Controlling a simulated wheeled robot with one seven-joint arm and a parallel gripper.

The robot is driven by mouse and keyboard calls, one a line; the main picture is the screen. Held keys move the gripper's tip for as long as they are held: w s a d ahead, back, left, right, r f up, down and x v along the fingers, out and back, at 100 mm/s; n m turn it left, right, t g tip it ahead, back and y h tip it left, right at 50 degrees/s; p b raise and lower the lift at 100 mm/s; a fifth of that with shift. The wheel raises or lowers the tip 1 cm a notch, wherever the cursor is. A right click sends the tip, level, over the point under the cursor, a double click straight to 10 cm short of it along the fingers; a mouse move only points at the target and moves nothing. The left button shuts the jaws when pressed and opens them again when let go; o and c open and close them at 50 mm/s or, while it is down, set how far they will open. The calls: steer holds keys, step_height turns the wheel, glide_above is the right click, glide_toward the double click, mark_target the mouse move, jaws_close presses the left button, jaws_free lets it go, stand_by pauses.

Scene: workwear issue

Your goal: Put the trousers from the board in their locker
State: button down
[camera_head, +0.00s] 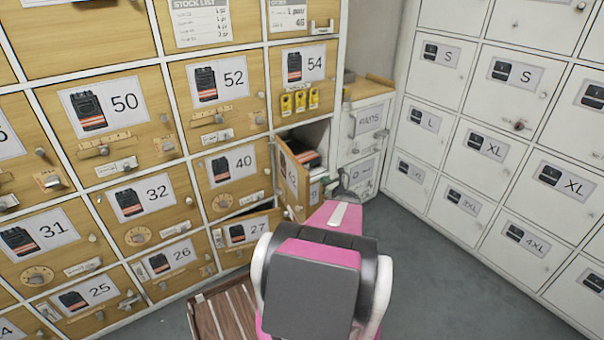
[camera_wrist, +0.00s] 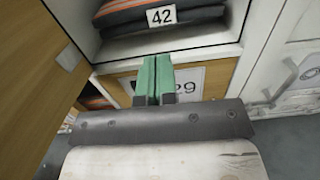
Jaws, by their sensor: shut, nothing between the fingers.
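Dark folded trousers with orange stripes and a tag reading 42 (camera_wrist: 160,17) lie inside an open locker at the top of the wrist view. They also show in the head view (camera_head: 309,160). The locker's wooden door (camera_head: 291,178) stands swung open to the left; its number is hard to read. My gripper (camera_wrist: 154,80) has green fingers pressed together with nothing between them. It is just below and in front of the locker's front edge, before the door whose label shows 29 (camera_wrist: 187,82). In the head view my pink arm hides most of that door.
Locker door 27 (camera_head: 248,230) is slightly ajar. A brown slatted surface (camera_head: 229,318) is low at the front, partly hidden by my arm. White lockers (camera_head: 505,150) line the right wall, and a white drawer cabinet (camera_head: 366,125) fills the corner. Grey floor (camera_head: 430,270) is clear to the right.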

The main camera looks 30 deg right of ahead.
mark_target(305, 165)
steer(key=w, duration=0.9)
steer(key=w+a, duration=0.1)
steer(key=w, duration=0.3)
steer(key=shift+w, duration=0.35)
steer(key=shift+w+a, duration=0.1)
steer(key=shift+w, duration=0.7)
steer(key=shift+s, duration=0.15)
steer(key=s+d, duration=0.1)
steer(key=s, duration=1.2)
steer(key=shift+s, duration=0.4)
